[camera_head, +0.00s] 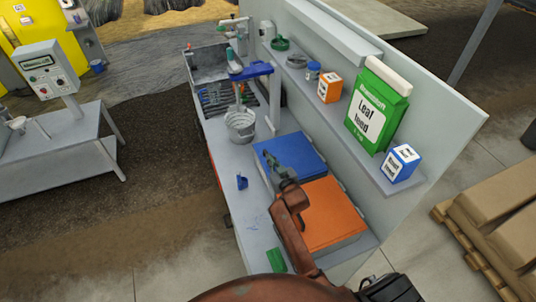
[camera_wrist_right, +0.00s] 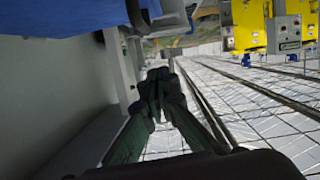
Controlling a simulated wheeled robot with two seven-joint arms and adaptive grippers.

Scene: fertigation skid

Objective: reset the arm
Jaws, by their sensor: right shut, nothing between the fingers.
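My right arm reaches up from the bottom of the head view. Its gripper (camera_head: 269,158) is over the workbench, in front of the blue flat case (camera_head: 298,149) and near the orange one (camera_head: 336,212). In the right wrist view the fingers (camera_wrist_right: 158,98) are together with nothing between them. I cannot tell how high the gripper is above the bench. My left gripper does not show.
A shelf holds a green leaf feed bag (camera_head: 376,110), an orange box (camera_head: 330,88) and a blue-white box (camera_head: 400,163). A metal bucket (camera_head: 240,126), a small blue cup (camera_head: 242,182) and a green block (camera_head: 277,260) stand on the bench. A back panel bounds the right side.

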